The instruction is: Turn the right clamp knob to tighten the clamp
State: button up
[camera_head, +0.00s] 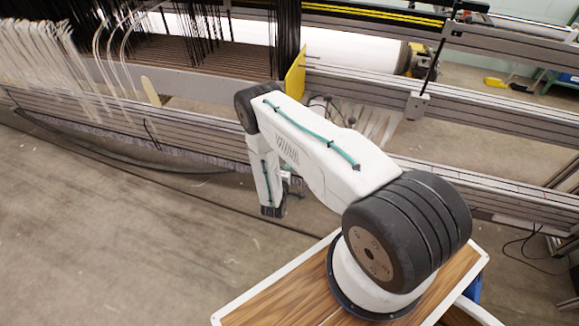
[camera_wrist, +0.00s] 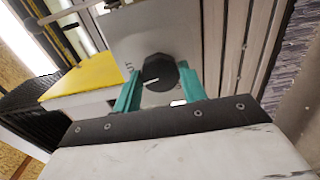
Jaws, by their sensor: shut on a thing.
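The clamp knob (camera_wrist: 160,72) is round and black with a white pointer line. It sits on a bare metal plate (camera_wrist: 190,28) in the wrist view. Dark lettering on the plate is partly hidden, with "UT" readable to the left of the knob. My gripper (camera_wrist: 160,88) has its teal fingers on either side of the knob and is shut on it. The pointer line lies nearly level, tilted slightly. In the head view my arm hides the knob and the gripper's fingers.
A yellow plate (camera_wrist: 75,83) stands left of the knob and also shows in the head view (camera_head: 295,73). A long grooved metal rail (camera_head: 180,147) runs across the loom. White threads (camera_head: 45,60) hang at the far left. Open floor (camera_head: 90,240) lies in front.

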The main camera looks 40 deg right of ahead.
jog(key=shift+s+d+m, duration=0.1)
jog(key=shift+d+m, duration=0.05)
jog(key=shift+m, duration=0.75)
jog(key=o, duration=1)
jog(key=shift+c, duration=0.2)
jog(key=v, duration=0.8)
